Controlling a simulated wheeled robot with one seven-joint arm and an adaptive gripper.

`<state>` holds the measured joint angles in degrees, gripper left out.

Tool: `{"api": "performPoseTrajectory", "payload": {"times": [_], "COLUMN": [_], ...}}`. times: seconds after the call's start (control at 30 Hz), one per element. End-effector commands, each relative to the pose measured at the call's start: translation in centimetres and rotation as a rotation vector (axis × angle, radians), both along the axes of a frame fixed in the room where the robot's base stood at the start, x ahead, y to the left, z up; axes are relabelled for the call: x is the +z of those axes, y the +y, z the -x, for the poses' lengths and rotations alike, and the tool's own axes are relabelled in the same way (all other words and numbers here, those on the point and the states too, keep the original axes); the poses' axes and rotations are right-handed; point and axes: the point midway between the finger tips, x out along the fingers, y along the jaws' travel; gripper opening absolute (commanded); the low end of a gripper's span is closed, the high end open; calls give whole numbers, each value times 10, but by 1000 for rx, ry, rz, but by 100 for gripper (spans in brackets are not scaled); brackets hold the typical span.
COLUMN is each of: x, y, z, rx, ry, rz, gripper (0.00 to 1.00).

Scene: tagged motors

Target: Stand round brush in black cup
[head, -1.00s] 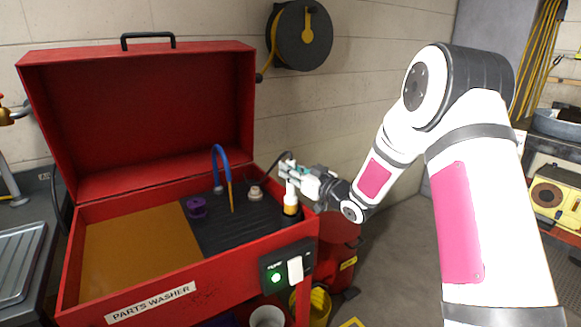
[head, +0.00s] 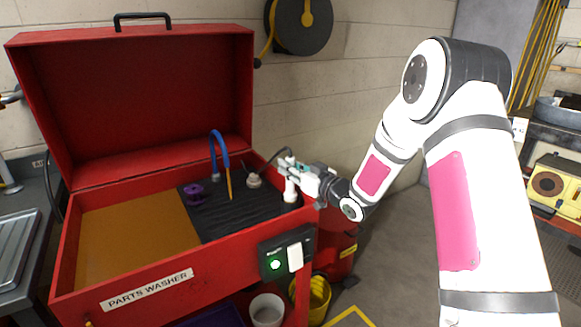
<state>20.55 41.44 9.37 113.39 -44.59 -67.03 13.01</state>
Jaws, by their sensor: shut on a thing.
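My gripper (head: 291,170) is at the right end of the parts washer, above its black ribbed shelf. It is shut on a small white upright piece (head: 290,188), which looks like part of the round brush; its lower end is near the shelf's right edge. The gripper hides its upper part.
The red parts washer (head: 150,272) has its lid up behind. A white bucket (head: 267,311) and yellow bucket (head: 313,300) stand below.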

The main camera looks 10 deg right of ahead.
Motion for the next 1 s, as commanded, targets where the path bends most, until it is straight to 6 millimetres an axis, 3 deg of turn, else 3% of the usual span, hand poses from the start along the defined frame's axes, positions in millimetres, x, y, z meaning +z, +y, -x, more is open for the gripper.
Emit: {"api": "performPoseTrajectory", "payload": {"times": [0.03,0.1,0.53,1.0], "x": [0,0,0,0], "y": [0,0,-4,-43], "z": [0,0,6,83], "rx": [0,0,-1,-3], "ry": [0,0,2,1], "rz": [0,0,1,0], "gripper": [28,44,45,45]}}
